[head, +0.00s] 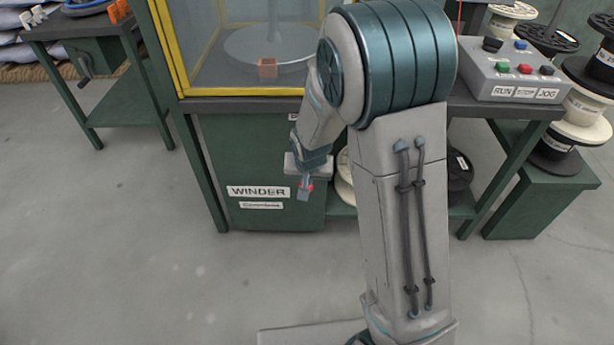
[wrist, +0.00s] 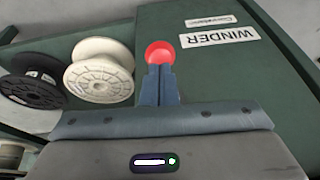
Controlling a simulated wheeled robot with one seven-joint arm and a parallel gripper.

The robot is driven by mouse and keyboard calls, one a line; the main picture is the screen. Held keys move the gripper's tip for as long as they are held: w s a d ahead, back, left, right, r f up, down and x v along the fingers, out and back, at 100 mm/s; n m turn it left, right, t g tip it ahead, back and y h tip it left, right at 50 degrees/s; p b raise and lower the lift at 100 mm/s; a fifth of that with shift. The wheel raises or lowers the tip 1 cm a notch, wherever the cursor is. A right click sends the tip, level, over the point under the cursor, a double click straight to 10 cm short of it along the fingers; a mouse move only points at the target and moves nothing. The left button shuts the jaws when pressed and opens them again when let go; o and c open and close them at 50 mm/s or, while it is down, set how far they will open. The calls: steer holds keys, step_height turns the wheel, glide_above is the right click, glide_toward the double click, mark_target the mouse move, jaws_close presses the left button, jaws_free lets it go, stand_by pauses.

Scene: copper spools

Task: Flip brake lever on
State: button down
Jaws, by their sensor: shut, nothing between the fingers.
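A red ball-shaped knob (wrist: 159,51), which looks like the end of the brake lever, shows in the wrist view right at the tips of my gripper (wrist: 160,70). The fingers are together and the knob appears just beyond them; I cannot tell if they touch. In the head view my gripper (head: 304,192) hangs in front of the green winder cabinet (head: 262,160), with a bit of the red knob (head: 310,187) showing beside the fingers. The lever's shaft and pivot are hidden, so its position cannot be read.
A white spool (wrist: 98,70) and a black spool (wrist: 33,88) sit on the shelf beside the cabinet. A control box (head: 515,72) with buttons stands on the bench at right. A yellow-framed guard (head: 172,50) rises above the cabinet. The floor in front is clear.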

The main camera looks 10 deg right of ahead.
steer(key=shift+f+b, duration=0.45)
steer(key=shift+f, duration=0.4)
steer(key=shift+s+f, duration=0.15)
